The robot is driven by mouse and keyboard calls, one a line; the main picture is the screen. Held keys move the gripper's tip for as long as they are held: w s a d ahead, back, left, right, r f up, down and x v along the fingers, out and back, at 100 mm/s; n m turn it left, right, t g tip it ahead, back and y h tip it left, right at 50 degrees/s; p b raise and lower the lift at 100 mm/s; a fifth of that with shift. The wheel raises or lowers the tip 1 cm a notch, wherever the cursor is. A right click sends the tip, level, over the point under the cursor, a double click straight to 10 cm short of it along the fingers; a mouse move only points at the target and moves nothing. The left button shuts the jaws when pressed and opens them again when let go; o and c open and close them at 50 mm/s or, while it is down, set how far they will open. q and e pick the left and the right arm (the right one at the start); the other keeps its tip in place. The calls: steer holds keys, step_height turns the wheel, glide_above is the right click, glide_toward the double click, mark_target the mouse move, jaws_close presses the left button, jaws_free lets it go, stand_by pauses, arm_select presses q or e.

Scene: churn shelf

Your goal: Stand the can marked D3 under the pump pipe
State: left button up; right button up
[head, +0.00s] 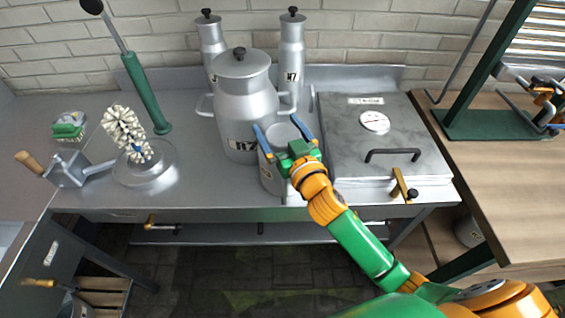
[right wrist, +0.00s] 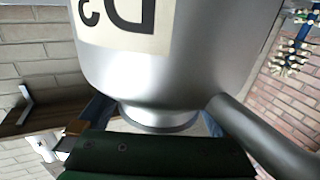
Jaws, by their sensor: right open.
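The silver can marked D3 (head: 270,179) stands near the front edge of the metal counter, in front of a large lidded churn (head: 245,100). Its D3 label (right wrist: 120,22) shows upside down and close up in the right wrist view. My right gripper (head: 281,132) is open, with its blue fingers on either side of the can's upper part. I cannot tell if they touch it. A bent grey pipe (head: 464,52) hangs beside a green post (head: 488,65) at the right; I cannot tell if it is the pump pipe. My left gripper is not in view.
Two slim lidded cans (head: 291,50) stand behind the churn. A lidded steel box (head: 380,135) with a handle sits just right of the can. A bottle brush (head: 125,130), a green-handled tool (head: 147,92) and a crank device (head: 70,168) are at left. The wooden bench (head: 500,170) has bare room.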

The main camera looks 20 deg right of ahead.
steer(key=shift+s, duration=0.15)
steer(key=shift+c, duration=1.3)
steer(key=shift+r, duration=0.1)
jaws_close()
steer(key=shift+r, duration=0.15)
